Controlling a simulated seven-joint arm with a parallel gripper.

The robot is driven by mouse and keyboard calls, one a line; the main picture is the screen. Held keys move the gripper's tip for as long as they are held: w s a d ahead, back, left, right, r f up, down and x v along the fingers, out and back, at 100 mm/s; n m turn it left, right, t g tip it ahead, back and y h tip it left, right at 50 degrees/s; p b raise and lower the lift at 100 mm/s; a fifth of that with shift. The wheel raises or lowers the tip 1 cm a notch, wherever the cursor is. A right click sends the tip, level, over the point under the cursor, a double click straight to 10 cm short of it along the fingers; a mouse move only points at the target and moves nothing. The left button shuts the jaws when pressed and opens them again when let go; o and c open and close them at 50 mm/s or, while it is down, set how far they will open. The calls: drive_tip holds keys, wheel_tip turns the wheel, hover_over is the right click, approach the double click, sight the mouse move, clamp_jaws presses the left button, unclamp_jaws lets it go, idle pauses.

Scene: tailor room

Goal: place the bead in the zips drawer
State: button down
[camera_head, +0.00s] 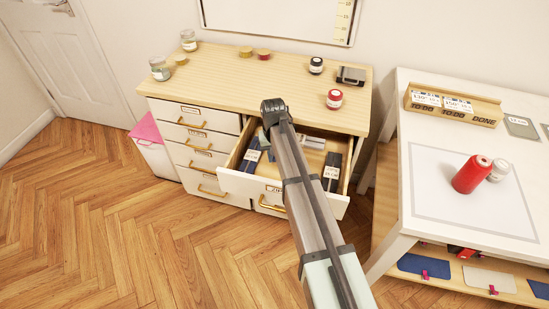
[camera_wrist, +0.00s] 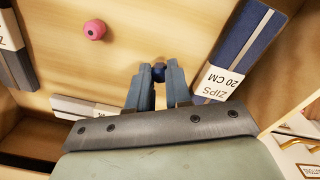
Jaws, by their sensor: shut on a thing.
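My gripper (camera_wrist: 158,82) is shut on a small dark blue bead (camera_wrist: 158,70), which shows between the fingertips in the wrist view. It is over the inside of an open drawer (camera_wrist: 60,75) with a pale wooden floor; the bead's height above that floor is hard to tell. A pink bead (camera_wrist: 95,29) lies in the same drawer, apart from my fingers. A dark blue packet labelled "ZIPS 20 CM" (camera_wrist: 236,50) lies to the right of my fingers. In the head view the pulled-out drawer (camera_head: 237,151) shows below the cabinet top, and my arm hides the gripper and bead.
More packets lie in the drawer, including a dark one (camera_head: 332,166) at its right and a grey-white one (camera_wrist: 85,108) near my left finger. Jars and spools stand on the cabinet top (camera_head: 215,75).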

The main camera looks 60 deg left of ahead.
drive_tip(key=shift+f, duration=0.85)
drive_tip(key=shift+f, duration=0.15)
drive_tip(key=c, duration=1.1)
unclamp_jaws()
drive_tip(key=shift+o, duration=0.2)
wheel_tip(320, 180, up, 12)
